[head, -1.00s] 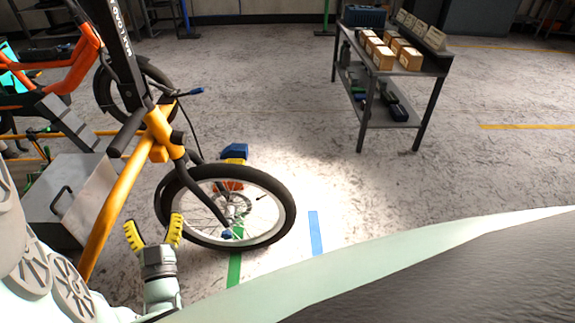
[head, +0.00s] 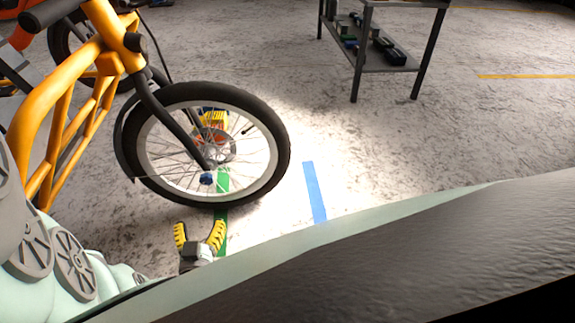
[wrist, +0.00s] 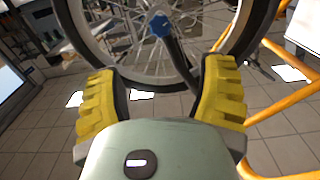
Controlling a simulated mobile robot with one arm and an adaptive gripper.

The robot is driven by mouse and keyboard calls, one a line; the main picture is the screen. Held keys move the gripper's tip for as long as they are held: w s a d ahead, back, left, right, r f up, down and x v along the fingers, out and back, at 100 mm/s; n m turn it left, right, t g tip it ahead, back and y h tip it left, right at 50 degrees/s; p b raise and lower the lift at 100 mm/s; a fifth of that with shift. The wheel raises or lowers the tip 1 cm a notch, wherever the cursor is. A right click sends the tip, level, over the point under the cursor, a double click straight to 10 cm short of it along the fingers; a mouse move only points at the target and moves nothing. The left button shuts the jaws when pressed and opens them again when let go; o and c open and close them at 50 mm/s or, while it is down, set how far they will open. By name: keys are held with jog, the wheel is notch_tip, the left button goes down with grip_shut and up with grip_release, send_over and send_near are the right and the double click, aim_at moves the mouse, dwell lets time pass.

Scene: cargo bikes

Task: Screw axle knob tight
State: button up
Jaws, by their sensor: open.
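The blue axle knob (head: 206,178) sits at the hub of the front wheel (head: 276,112), at the lower end of the black fork. It also shows in the wrist view (wrist: 160,26), near the top centre, beyond the fingertips. My gripper (head: 199,230) has yellow ridged fingers, spread open and empty. In the head view it is below the knob, near the bottom of the wheel. In the wrist view its fingers (wrist: 162,85) stand either side of the view, with the knob between and beyond them, not touched.
The bike's yellow frame (head: 62,125) runs along the left. Behind the wheel is an orange-yellow object (head: 213,121), partly hidden by the spokes. Green (head: 222,189) and blue (head: 314,191) tape strips mark the floor. A metal shelf table (head: 385,66) stands at the back; the floor between is clear.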

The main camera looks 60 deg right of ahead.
aim_at(206, 180)
jog(key=b+x, duration=0.7)
jog(key=x, duration=0.8)
jog(key=shift+w+d+r, duration=0.15)
jog(key=shift+w, duration=0.15)
jog(key=shift+c, duration=0.2)
jog(key=shift+s, duration=0.1)
jog(key=c, duration=1.1)
jog(key=shift+c, duration=0.2)
jog(key=shift+r+m, duration=0.15)
jog(key=shift+m, duration=0.65)
